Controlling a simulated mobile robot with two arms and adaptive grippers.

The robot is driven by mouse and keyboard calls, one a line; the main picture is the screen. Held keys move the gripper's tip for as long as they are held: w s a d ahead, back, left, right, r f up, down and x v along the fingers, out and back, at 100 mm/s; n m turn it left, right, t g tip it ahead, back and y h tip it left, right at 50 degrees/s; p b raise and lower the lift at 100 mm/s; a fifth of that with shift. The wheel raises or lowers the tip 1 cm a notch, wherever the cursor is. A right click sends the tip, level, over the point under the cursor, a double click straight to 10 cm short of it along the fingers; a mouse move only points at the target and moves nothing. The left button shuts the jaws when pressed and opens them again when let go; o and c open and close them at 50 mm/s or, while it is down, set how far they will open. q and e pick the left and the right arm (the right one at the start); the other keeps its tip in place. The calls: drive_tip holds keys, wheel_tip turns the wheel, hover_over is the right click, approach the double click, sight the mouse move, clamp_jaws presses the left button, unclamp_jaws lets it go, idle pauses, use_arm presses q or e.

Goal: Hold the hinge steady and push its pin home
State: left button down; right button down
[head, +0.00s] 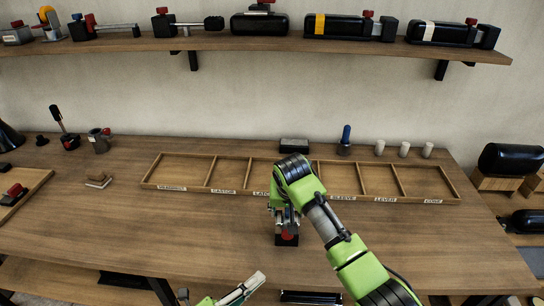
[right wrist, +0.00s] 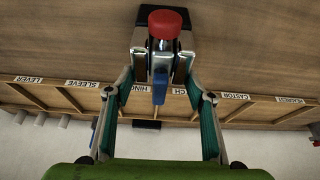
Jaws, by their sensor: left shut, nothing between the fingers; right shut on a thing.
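The piece I take for the hinge has a dark base (right wrist: 187,22), a grey metal body and a round red cap (right wrist: 164,24). In the head view its red part (head: 288,237) shows near the front of the workbench, below my right gripper (head: 286,212). My right gripper is shut on it; in the right wrist view the fingers (right wrist: 160,68) close on both sides of the grey body. A blue part (right wrist: 160,88) shows between them. How deep the pin sits is unclear. My left gripper (head: 260,277) is shut and empty, low and left of the hinge, apart from it.
A wooden tray (head: 152,186) with labelled compartments spans the workbench (head: 130,225) behind the hinge. A blue-handled item (head: 346,136), a dark block (head: 294,145) and grey cylinders (head: 404,149) stand behind it. The bench left of the hinge is mostly clear.

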drive_tip(key=c, duration=0.9)
unclamp_jaws()
